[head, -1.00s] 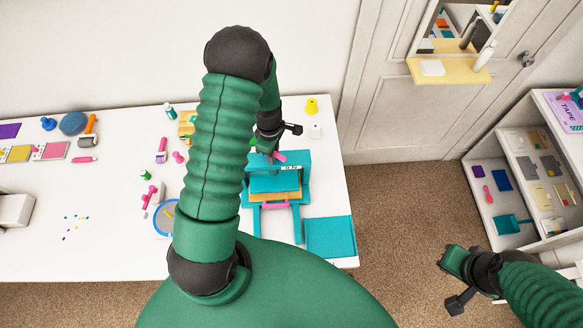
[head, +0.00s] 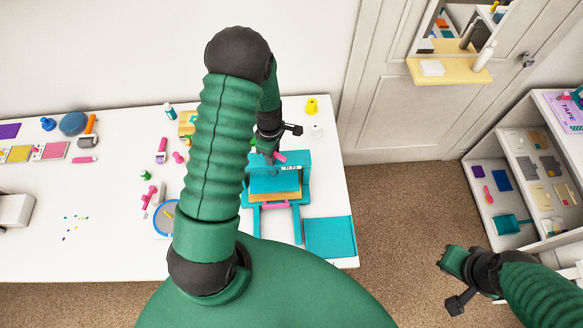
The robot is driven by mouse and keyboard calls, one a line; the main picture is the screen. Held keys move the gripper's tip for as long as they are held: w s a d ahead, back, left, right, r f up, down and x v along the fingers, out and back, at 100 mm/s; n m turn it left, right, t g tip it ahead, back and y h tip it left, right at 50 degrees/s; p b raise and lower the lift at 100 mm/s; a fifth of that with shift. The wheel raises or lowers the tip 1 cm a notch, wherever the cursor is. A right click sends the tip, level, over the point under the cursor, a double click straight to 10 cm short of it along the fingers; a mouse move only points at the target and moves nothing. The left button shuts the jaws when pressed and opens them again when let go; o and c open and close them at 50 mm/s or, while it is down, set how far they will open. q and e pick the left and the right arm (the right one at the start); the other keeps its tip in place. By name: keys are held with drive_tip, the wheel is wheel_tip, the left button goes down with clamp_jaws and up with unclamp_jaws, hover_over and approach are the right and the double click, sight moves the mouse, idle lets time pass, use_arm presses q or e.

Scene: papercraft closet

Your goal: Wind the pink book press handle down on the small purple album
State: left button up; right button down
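The teal book press (head: 304,190) stands on the white table, with a tan board (head: 289,193) under its teal plate (head: 272,181). A pink handle piece (head: 280,157) shows at the top of the press. My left gripper (head: 268,156) is over the press top at this pink handle, pointing down. Its fingers are mostly hidden by my own arm, so I cannot tell if they are closed on it. I cannot make out the small purple album in the press. My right gripper (head: 453,280) is off to the right, over the floor, away from the table.
A flat teal tray (head: 330,237) lies right of the press at the table's front edge. A yellow object (head: 311,106) and a white one (head: 316,131) stand behind. Pink tools and a blue round container (head: 163,219) lie to the left. Shelves (head: 520,190) stand at right.

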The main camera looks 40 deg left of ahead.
use_arm(q)
drive_tip(key=shift+w+a, duration=0.1)
idle(0.3)
wheel_tip(320, 180, up, 6)
drive_tip(key=p, duration=0.5)
drive_tip(key=shift+r, duration=0.1)
drive_tip(key=o, duration=0.3)
wheel_tip(320, 180, up, 6)
drive_tip(key=p, duration=0.5)
idle(0.4)
